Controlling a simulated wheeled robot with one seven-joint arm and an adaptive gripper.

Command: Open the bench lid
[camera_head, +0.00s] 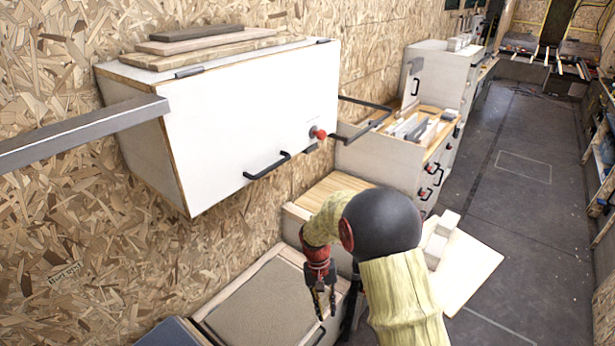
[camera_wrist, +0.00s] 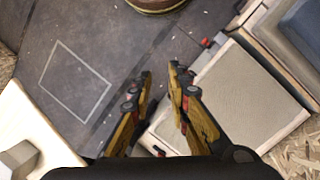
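The low bench (camera_head: 222,310) stands against the wall at the bottom of the head view. Its lid (camera_head: 265,308), a grey-beige panel in a pale wooden frame, lies flat and looks closed. A dark handle (camera_head: 320,336) shows at the bench's front edge. My gripper (camera_head: 325,304) hangs fingers-down by the bench's right side, apart from the lid as far as I can tell. In the wrist view the gripper (camera_wrist: 160,72) has its fingers apart with nothing between them. The lid (camera_wrist: 245,100) lies to their right, with a small red knob (camera_wrist: 206,42) by the bench's edge.
A white wall cabinet (camera_head: 235,110) hangs above the bench, with boards on top. A grey bar (camera_head: 80,132) juts in at left. Drawer units (camera_head: 385,158) line the wall beyond. A pale board (camera_head: 468,270) with white blocks is right of my arm. The grey floor (camera_head: 520,200) is clear.

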